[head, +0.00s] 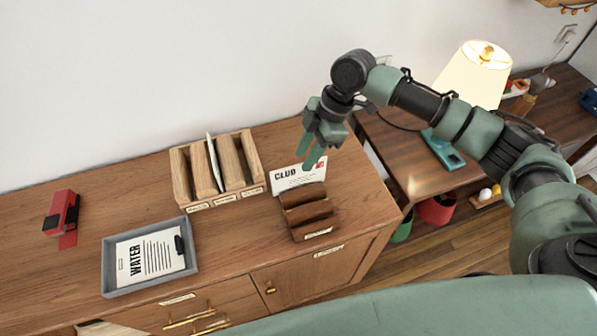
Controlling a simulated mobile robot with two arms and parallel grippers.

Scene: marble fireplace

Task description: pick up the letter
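A white letter marked "CLUB" (290,179) with a red stamp stands upright at the small dark wooden rack (306,212) on the wooden cabinet. My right gripper (313,158) reaches down from the upper right, with its fingertips at the letter's upper right edge in the head view. Its fingers look apart, with nothing seen between them. I cannot tell whether they touch the letter. Another thin white envelope (213,163) stands in a slot of the light wooden sorter (180,178). My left gripper is not in view.
A grey tray (108,267) holds a paper marked "WATER" (146,258). A red and black stapler-like object (62,217) lies at the left. A desk with a lit lamp (473,76) stands at the right. The cabinet top between stapler and sorter is clear.

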